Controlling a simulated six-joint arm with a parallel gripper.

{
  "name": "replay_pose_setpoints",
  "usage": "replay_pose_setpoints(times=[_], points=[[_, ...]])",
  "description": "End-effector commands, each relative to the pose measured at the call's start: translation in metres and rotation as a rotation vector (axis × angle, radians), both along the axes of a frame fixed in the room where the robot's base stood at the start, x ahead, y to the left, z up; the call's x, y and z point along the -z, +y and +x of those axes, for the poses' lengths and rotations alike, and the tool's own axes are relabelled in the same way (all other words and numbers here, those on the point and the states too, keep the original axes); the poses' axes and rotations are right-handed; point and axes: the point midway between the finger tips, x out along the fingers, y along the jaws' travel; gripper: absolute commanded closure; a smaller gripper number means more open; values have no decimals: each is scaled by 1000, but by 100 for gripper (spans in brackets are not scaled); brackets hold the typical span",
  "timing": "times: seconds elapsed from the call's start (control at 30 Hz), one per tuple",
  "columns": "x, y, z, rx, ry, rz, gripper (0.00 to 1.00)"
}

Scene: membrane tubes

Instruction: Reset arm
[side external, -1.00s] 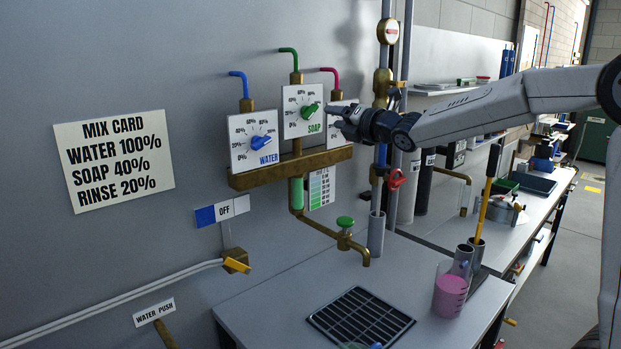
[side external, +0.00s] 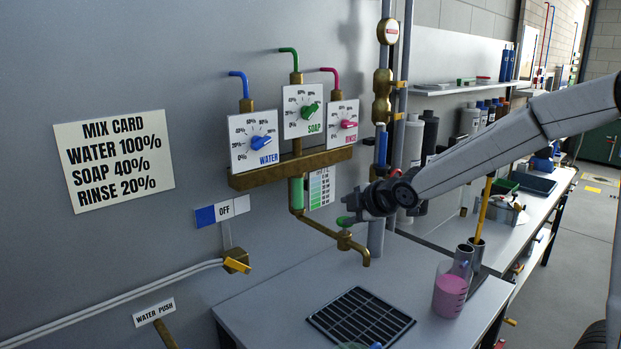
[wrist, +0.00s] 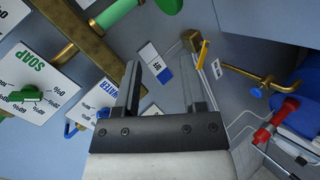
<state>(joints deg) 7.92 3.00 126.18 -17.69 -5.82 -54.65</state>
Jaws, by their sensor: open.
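My gripper (side external: 352,210) is in front of the wall panel, below the dials and beside the green valve knob (side external: 344,221) on the brass spout. In the wrist view its two fingers (wrist: 160,85) stand apart with nothing held between them. Three dials sit on the brass manifold (side external: 290,168): water (side external: 253,140) with a blue knob, soap (side external: 303,111) with a green knob, and rinse (side external: 342,127) with a pink knob. In the side view the gripper overlaps the green knob, and I cannot tell whether they touch.
The mix card (side external: 114,159) hangs on the wall at left. An OFF sign (side external: 222,211) sits above a yellow lever (side external: 237,265). A beaker of pink liquid (side external: 450,293) stands right of the black drain grate (side external: 360,316). Vertical pipes rise behind my gripper.

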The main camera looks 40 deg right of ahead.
Motion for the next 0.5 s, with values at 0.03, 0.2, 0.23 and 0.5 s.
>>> replay_pose_setpoints(times=[0.03,0.2,0.23,0.5], points=[[14,5,-11,46,47,69,47],[59,20,-52,243,206,303,47],[66,23,-60,281,234,341,47],[122,46,-136,658,472,619,47]])
